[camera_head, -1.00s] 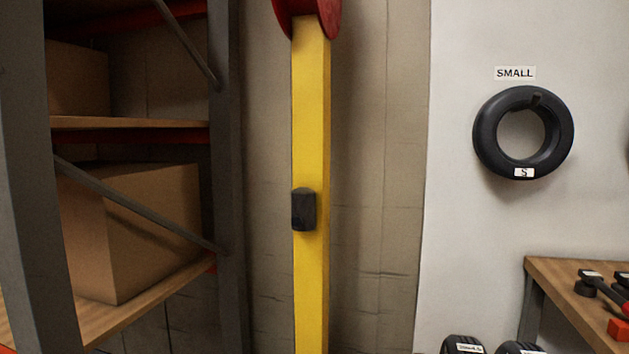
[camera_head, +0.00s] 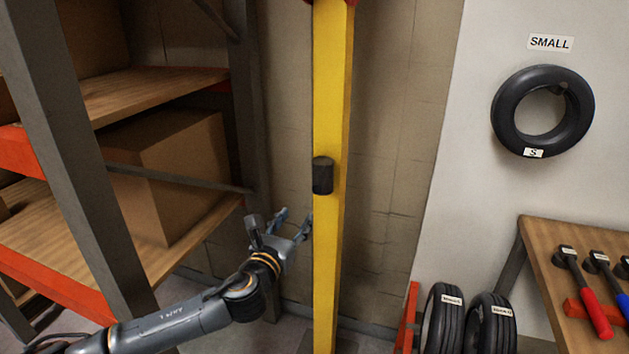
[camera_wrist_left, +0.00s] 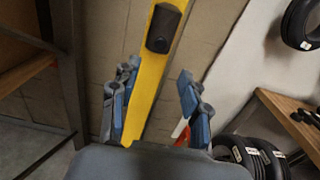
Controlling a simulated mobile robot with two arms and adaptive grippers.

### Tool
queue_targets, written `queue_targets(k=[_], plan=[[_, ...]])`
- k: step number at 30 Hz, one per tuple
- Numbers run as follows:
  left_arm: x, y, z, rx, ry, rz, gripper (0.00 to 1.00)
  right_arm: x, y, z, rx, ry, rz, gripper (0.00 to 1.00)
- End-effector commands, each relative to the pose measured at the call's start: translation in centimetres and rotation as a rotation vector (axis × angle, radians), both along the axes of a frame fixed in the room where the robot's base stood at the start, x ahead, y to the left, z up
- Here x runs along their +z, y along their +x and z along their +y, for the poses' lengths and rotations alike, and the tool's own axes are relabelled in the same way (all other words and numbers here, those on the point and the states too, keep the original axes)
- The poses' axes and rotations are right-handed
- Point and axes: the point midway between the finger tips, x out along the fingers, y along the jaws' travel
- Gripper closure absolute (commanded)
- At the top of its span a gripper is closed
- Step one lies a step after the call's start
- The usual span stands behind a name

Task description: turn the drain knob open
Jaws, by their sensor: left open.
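A dark rounded knob (camera_head: 323,175) sits on the front of an upright yellow post (camera_head: 328,262). In the left wrist view the knob (camera_wrist_left: 163,27) shows at the top, on the post (camera_wrist_left: 146,92), beyond the fingertips. My left gripper (camera_head: 296,222) is open and empty, below and a little left of the knob in the head view. In the left wrist view its two blue-padded fingers (camera_wrist_left: 157,78) stand apart with nothing between them touching. The knob is apart from the fingers. My right gripper is not in view.
A shelf rack with grey uprights (camera_head: 68,150) and cardboard boxes (camera_head: 172,175) stands close to my left arm. At right are a wooden workbench (camera_head: 545,240) with red- and blue-handled tools, standing tires (camera_head: 441,318) and a wall-hung small tire (camera_head: 541,112).

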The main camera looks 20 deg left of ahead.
Motion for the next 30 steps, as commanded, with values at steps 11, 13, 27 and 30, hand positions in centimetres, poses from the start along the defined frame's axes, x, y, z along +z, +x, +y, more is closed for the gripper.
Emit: queue_targets(k=[11, 13, 27, 30], plan=[[0.0, 6.3, -0.4, -0.002, -0.005, -0.001, 0.54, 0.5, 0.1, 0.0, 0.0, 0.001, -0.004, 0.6], [0.0, 7.6, -0.4, -0.003, -0.005, -0.001, 0.54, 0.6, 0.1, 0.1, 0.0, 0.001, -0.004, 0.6], [-0.1, 13.1, -0.6, -0.004, -0.005, 0.0, 0.54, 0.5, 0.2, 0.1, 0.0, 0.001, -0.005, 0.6], [-0.1, 13.3, -0.6, -0.004, -0.005, 0.0, 0.54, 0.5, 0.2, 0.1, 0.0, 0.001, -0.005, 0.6]])
